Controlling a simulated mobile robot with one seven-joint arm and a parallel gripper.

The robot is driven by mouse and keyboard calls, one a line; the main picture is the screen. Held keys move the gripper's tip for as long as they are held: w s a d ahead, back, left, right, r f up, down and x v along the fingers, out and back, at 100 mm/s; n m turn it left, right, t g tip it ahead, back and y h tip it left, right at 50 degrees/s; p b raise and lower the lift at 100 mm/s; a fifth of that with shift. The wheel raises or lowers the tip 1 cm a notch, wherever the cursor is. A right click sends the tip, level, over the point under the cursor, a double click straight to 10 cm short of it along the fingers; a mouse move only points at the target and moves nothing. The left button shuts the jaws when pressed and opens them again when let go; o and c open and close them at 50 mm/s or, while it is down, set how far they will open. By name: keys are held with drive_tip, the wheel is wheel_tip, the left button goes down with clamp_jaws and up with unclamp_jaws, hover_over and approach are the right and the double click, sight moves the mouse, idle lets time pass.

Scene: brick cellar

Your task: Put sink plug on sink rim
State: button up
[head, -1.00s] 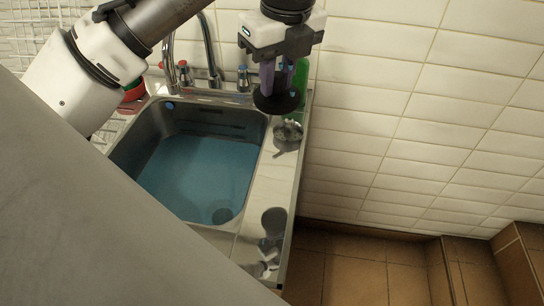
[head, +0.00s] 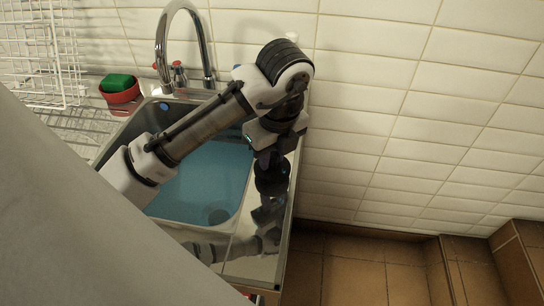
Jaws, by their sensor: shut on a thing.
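The steel sink (head: 148,117) holds blue water, and my arm crosses over it. The sink rim (head: 236,252) is a bare, shiny steel strip along the basin's right and front sides. My gripper (head: 268,158) points down over the right-hand rim, close to the steel. It is shut on the dark sink plug (head: 271,180), which is hard to separate from the dark fingers and their reflection below. I cannot tell whether the plug touches the rim. My arm hides part of the basin and the back right corner.
A curved chrome tap (head: 162,45) stands behind the basin. A red bowl (head: 121,96) with a green sponge (head: 117,81) sits at the back left, beside a white wire rack (head: 45,60). A white tiled wall (head: 400,100) closes off the back and right. The front right rim looks clear.

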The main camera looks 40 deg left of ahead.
sight(278, 171)
drive_tip(key=shift+f, duration=0.4)
drive_tip(key=shift+f, duration=0.2)
drive_tip(key=o, duration=0.7)
drive_tip(key=shift+o, duration=0.2)
drive_tip(key=shift+r, duration=0.1)
wheel_tip(278, 171, up, 12)
drive_tip(key=d, duration=0.1)
drive_tip(key=shift+s+d+p, duration=0.25)
drive_tip(key=shift+d+p, duration=0.1)
drive_tip(key=shift+p, duration=0.05)
